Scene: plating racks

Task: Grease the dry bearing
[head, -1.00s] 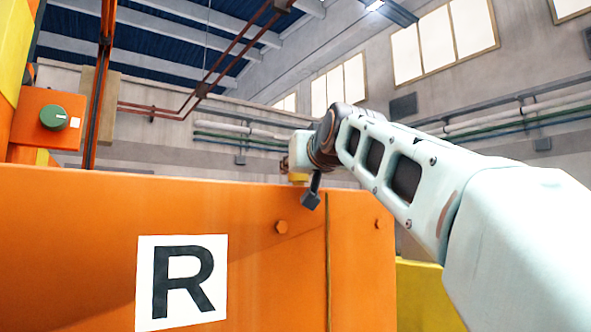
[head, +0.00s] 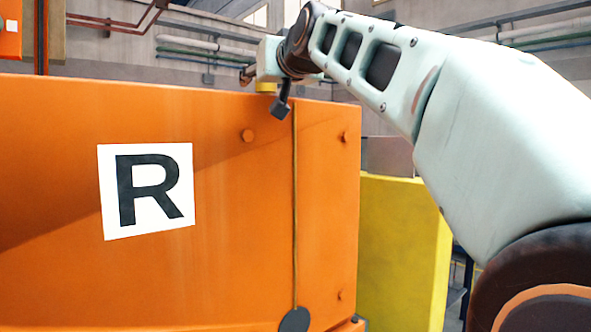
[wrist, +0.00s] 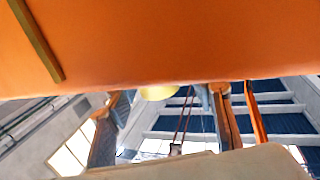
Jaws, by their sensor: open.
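My gripper (head: 248,76) is at the top edge of an orange housing (head: 220,235), partly hidden behind my wrist in the head view. In the wrist view its two fingers stand apart, and it is open with nothing seen between them in its hold. A small yellow round part (head: 265,87) shows just under my wrist at the housing's top edge. A yellow part also shows in the wrist view (wrist: 158,92), at the housing's edge between the fingers. I cannot tell what it is. No bearing or grease tool can be made out.
The housing's front carries a white plate with a black R (head: 147,190), bolts and a vertical strip (head: 295,210). A yellow panel (head: 400,250) stands right of the housing, under my arm. Pipes run along the back wall.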

